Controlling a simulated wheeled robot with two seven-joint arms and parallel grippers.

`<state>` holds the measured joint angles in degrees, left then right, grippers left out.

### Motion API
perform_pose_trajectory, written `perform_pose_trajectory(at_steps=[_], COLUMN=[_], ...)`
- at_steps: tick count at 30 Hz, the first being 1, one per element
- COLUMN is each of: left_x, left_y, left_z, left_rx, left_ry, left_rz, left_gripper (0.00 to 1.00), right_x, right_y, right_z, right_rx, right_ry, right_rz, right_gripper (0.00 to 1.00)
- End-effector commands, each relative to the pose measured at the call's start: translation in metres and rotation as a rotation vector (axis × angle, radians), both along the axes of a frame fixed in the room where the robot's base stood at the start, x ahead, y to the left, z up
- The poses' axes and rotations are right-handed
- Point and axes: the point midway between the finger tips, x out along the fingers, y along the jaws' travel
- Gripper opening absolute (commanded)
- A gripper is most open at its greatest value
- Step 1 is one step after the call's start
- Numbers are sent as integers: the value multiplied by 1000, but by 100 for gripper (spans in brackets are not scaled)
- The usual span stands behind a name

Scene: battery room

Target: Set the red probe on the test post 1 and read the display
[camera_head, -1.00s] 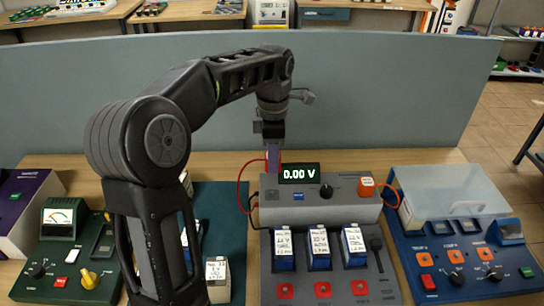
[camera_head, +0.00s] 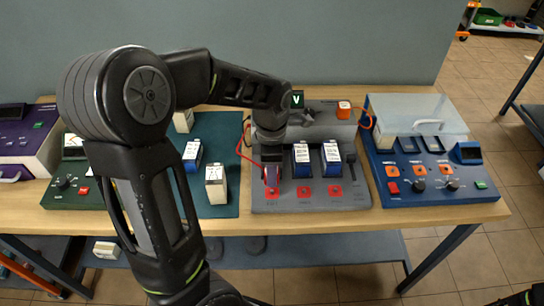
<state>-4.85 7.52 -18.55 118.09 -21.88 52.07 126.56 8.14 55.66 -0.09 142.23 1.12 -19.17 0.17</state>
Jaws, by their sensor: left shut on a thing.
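My left gripper (camera_head: 270,160) is over the left front of the grey tester (camera_head: 361,197), shut on the red probe (camera_head: 271,176). The probe points down at the leftmost red test post (camera_head: 271,192), test post 1. I cannot tell whether its tip touches the post. A red lead (camera_head: 239,148) loops left of the gripper. The display (camera_head: 297,99) is mostly hidden by my arm; only a "V" shows, so no number can be read. The two other red posts (camera_head: 304,191) (camera_head: 335,190) are bare. My right gripper is not in view.
Two blue-and-white batteries (camera_head: 301,160) (camera_head: 332,158) stand in the tester; the left slot is hidden by my arm. More batteries (camera_head: 215,184) stand on the teal mat (camera_head: 228,141). A blue device (camera_head: 440,194) with a clear lid is on the right.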

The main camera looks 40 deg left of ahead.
Motion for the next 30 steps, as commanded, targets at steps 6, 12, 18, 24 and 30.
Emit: perform_pose_trajectory(at_steps=[6, 12, 18, 24, 30], left_x=[4, 4, 3, 3, 3], left_y=[0, 0, 0, 0, 0], left_z=[1, 0, -12, -32, -50], left_rx=[0, 1, 0, -1, 0], left_ry=[-1, -1, 0, 1, 0], left_rz=[7, 7, 7, 7, 6], left_gripper=[0, 0, 0, 0, 0], right_x=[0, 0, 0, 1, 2], right_y=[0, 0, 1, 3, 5], right_z=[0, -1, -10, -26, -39], right_rx=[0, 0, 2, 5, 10], right_ry=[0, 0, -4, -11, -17], right_rz=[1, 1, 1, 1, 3], right_gripper=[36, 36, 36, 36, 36])
